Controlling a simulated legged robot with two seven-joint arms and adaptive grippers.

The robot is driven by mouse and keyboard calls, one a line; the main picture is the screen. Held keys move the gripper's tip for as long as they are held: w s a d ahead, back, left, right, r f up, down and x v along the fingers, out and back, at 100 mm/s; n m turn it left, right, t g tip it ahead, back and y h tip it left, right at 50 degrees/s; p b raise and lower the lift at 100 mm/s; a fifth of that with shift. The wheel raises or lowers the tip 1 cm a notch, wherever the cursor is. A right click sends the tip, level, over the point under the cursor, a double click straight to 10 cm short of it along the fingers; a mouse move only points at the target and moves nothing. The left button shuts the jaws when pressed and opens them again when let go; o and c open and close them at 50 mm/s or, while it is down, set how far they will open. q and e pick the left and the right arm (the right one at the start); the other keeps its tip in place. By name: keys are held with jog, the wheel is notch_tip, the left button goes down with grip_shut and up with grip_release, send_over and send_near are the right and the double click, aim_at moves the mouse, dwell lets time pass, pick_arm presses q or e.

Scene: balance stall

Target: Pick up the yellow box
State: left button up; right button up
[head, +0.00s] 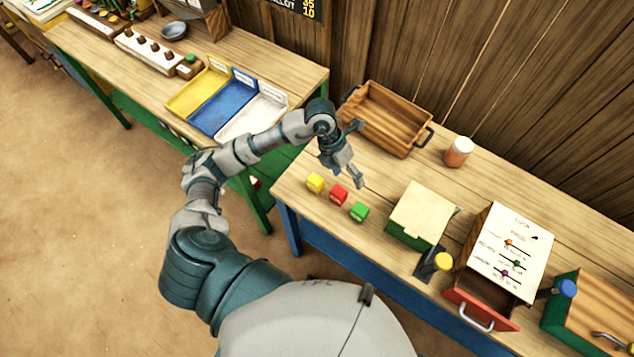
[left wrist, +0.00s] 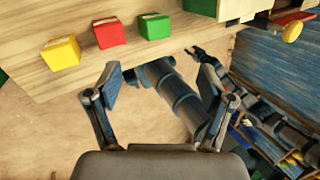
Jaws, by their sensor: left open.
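The yellow box (head: 315,182) is a small cube near the left front edge of the wooden table, at the left end of a short row. It also shows at the upper left of the left wrist view (left wrist: 60,52). A red box (head: 338,195) and a green box (head: 359,212) stand to its right, slightly apart. My left gripper (head: 355,175) is open and empty, above the table and to the right of the yellow box in the head view. In the left wrist view its spread fingers (left wrist: 158,92) touch none of the boxes.
A wooden tray (head: 385,122) with dark handles and an orange jar (head: 458,152) stand at the back. A green-based box with a pale top (head: 421,213) and a slider panel (head: 508,250) stand to the right. Bare tabletop lies between the boxes and the tray.

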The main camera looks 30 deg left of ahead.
aim_at(316, 179)
pick_arm(q)
jog(key=w+a+n+y, duration=0.2)
jog(key=a+y, duration=0.3)
jog(key=a, duration=0.6)
jog(key=f, duration=0.3)
jog(key=f+p, duration=0.1)
jog(key=f, duration=0.2)
jog(key=d+f, duration=0.1)
jog(key=f, duration=0.3)
jog(key=shift+s+p, duration=0.3)
jog(key=shift+p, duration=0.05)
jog(key=shift+a+f, duration=0.25)
jog(key=shift+f, duration=0.35)
jog(key=f, duration=0.1)
jog(key=f+p, duration=0.1)
jog(key=f, duration=0.2)
jog(key=shift+a+f, duration=0.3)
jog(key=shift+a, duration=0.05)
jog(key=shift+f, duration=0.2)
jog(key=shift+d, duration=0.25)
pick_arm(e)
jog(key=s, duration=0.1)
jog(key=s+r, duration=0.2)
jog(key=shift+s+d, duration=0.2)
jog(key=shift+s, duration=0.05)
